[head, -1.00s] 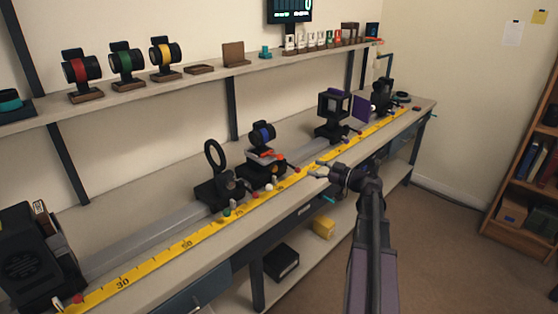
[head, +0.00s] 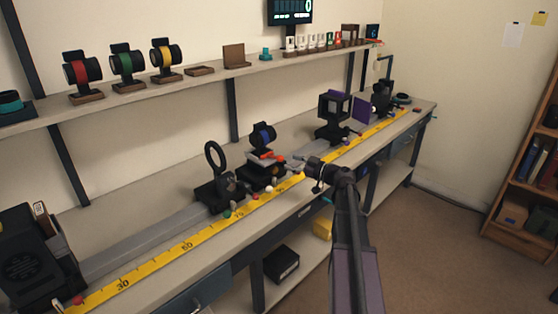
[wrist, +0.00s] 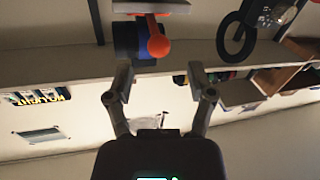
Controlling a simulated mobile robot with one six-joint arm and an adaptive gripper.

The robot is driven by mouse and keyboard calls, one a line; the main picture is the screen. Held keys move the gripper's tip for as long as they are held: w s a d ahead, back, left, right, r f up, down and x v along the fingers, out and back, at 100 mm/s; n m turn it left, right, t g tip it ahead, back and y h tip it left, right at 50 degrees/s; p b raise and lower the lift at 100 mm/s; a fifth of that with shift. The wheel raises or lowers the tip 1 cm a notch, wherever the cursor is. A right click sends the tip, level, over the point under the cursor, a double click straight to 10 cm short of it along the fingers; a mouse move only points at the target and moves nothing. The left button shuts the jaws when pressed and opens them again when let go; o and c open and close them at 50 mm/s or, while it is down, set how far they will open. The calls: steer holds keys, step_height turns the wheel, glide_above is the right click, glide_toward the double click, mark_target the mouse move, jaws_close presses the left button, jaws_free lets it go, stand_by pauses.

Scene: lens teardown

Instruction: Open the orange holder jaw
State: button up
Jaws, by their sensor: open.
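The orange holder jaw (head: 267,157) is on a dark holder (head: 262,172) on the rail, below a blue-ringed lens (head: 262,135). In the wrist view an orange lever with a ball end (wrist: 157,46) stands out in front of the blue lens (wrist: 128,38). My gripper (head: 301,164) is just right of the holder in the head view. In the wrist view my gripper (wrist: 159,78) is open, its two fingers apart and nothing between them. The ball end appears just beyond the fingertips, roughly centred between them. Contact is not visible.
A black ring on a stand (head: 215,158) is close left of the holder. A dark cage-like mount (head: 333,113) and a purple plate (head: 362,110) stand farther right. A yellow scale (head: 190,243) runs along the bench front. A shelf (head: 205,80) hangs behind.

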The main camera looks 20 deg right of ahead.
mark_target(281, 159)
steer(key=shift+x, duration=2.5)
steer(key=shift+s, duration=0.1)
jaws_close()
